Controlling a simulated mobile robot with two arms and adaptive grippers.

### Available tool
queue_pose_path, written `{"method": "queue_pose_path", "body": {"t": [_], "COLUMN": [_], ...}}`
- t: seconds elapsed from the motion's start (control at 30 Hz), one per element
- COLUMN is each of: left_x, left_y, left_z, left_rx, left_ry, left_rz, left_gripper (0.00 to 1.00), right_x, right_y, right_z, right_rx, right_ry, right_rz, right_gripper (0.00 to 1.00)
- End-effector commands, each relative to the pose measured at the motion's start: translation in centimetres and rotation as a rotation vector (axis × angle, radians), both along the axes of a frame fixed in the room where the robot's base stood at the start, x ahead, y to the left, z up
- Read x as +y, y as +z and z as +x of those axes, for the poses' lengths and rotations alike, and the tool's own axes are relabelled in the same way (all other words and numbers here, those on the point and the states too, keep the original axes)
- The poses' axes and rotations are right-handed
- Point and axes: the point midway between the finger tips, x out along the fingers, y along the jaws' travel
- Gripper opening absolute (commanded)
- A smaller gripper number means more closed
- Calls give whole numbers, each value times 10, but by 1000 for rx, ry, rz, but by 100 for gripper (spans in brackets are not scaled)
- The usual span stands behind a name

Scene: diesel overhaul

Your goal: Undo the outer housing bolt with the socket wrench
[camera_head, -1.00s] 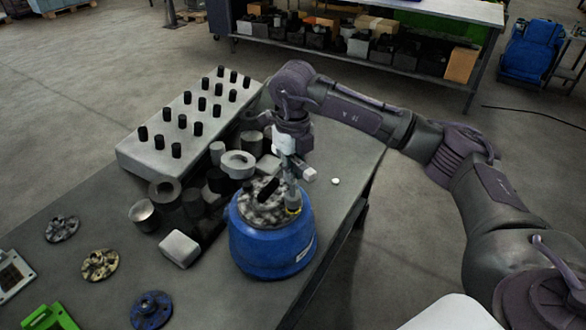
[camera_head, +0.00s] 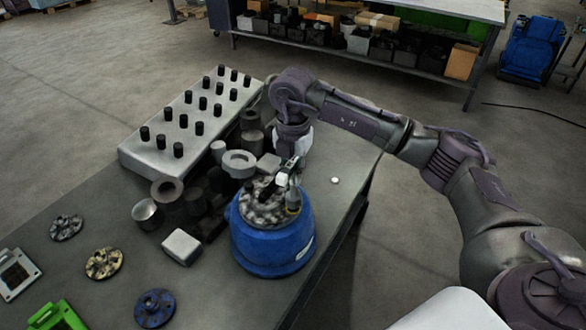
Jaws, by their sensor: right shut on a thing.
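A blue housing (camera_head: 270,245) stands upright on the table near its right edge, with a mottled grey top (camera_head: 262,208). My right gripper (camera_head: 291,178) is above the right part of that top, shut on the socket wrench (camera_head: 293,203). The wrench points down, and its brass-coloured lower end is at the right rim of the housing top. The outer bolt is hidden under the wrench or too small to make out. A dark upright part (camera_head: 266,188) stands on the top beside the wrench. My left gripper is not in view.
A pale block with several black pegs (camera_head: 160,155) lies behind left. Grey rings and cylinders (camera_head: 168,189) crowd the housing's left side. Round flanges (camera_head: 104,263) and a green part (camera_head: 55,316) lie at front left. A small white piece (camera_head: 335,181) lies right.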

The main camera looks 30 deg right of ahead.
Motion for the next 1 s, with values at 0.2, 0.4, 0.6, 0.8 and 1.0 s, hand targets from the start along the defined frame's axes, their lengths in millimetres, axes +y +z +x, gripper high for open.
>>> {"method": "queue_pose_path", "body": {"t": [0.2,0.4,0.6,0.8,1.0], "left_x": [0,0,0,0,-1], "left_y": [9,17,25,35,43], "left_z": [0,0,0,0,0], "left_rx": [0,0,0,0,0], "left_ry": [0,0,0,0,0], "left_rz": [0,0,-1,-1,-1], "left_gripper": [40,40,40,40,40], "right_x": [0,0,0,0,0], "right_y": [2,2,3,3,3], "right_z": [0,0,1,1,1], "right_rx": [-1,0,-1,0,0], "right_ry": [-240,-464,-689,-916,-1115], "right_rz": [1,1,1,1,2], "right_gripper": [0,0,0,0,0]}}
